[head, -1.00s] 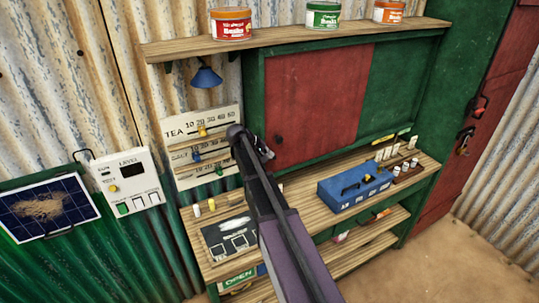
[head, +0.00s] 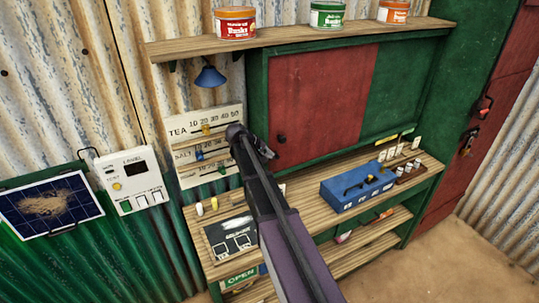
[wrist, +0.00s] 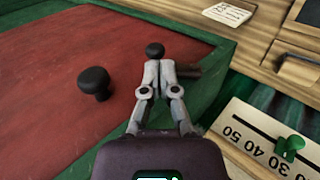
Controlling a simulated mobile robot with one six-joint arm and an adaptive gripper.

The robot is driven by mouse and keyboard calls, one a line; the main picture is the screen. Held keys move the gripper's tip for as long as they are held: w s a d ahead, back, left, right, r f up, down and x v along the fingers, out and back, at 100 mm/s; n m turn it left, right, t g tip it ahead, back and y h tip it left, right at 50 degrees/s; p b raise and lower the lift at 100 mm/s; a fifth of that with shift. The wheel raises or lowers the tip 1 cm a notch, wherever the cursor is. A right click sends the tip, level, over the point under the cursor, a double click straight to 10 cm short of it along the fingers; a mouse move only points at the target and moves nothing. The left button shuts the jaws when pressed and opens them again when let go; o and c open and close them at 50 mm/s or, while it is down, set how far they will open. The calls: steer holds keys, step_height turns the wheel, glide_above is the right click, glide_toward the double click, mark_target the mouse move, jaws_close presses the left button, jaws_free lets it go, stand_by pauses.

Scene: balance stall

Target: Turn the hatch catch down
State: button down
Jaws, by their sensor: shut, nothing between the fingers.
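The red hatch panel (head: 325,105) sits in a green frame; its round black knob (wrist: 95,83) shows left of my gripper in the wrist view. My gripper (wrist: 160,66) is shut and empty at the hatch's edge. A black ball (wrist: 154,49) shows just past the fingertips, and a short dark bar (wrist: 188,70) sticks out to their right. These look like parts of the hatch catch; the fingers hide what lies between them. I cannot tell whether the fingers touch it. In the head view my arm mostly hides the gripper and the catch.
A scale board (head: 182,127) with coloured sliders is close beside my gripper. A counter (head: 300,187) below carries a blue box (head: 357,188) and small white pieces. A shelf (head: 300,38) with several tins runs above. A solar panel (head: 50,205) and a meter box (head: 133,181) are at left.

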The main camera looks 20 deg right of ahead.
steer(key=w+d+r+p+v, duration=0.1)
steer(key=r+p+v, duration=0.1)
steer(key=p+v, duration=0.9)
steer(key=shift+s+a+r, duration=0.4)
steer(key=shift+s+r, duration=0.1)
steer(key=shift+r, duration=0.3)
steer(key=s+a+f+y+b, duration=0.4)
steer(key=s+f+b, duration=0.5)
steer(key=s+f, duration=0.3)
steer(key=s+a+f+m+g+y+b, duration=0.1)
steer(key=s+a+f+y+b, duration=0.4)
steer(key=s+f+b, duration=0.5)
steer(key=s+f, duration=0.3)
steer(key=s, duration=0.2)
steer(key=shift+b, duration=0.3)
